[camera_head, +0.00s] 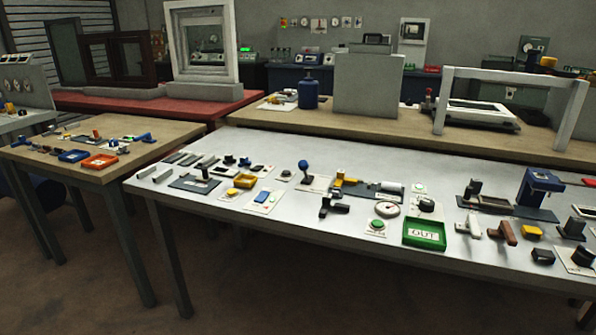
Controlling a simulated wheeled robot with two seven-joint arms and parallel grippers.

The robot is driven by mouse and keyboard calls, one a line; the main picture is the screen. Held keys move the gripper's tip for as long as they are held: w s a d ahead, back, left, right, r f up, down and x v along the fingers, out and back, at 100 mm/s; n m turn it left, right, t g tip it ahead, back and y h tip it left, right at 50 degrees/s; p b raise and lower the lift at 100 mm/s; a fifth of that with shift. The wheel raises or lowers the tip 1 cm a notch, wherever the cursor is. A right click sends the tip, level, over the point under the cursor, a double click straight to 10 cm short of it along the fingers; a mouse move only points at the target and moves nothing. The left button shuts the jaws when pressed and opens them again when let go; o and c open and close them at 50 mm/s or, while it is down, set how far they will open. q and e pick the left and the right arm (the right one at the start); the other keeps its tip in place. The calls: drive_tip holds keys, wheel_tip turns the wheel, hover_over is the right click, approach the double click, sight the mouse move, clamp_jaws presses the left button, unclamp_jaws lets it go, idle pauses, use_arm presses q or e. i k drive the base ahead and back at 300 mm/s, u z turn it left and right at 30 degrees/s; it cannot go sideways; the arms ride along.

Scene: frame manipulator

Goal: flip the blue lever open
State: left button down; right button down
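A lever with a blue knob (303,165) stands roughly upright on a small pale plate on the white table, left of the yellow part. A low blue piece (245,162) sits further left on the same table. Another blue handle-like piece (142,137) lies at the right edge of the wooden table. I cannot tell which of these is the blue lever, or whether it is open. Neither of my grippers is in view.
The white table (150,187) is crowded with small fixtures, including a green OUT tray (424,246), a yellow tray (245,181) and a blue press (540,183). The wooden table (92,176) at left holds an orange tray (99,161). Dark floor (240,290) is clear in front.

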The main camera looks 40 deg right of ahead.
sight(303, 166)
drive_tip(key=z, duration=1.7)
drive_tip(key=i, duration=0.1)
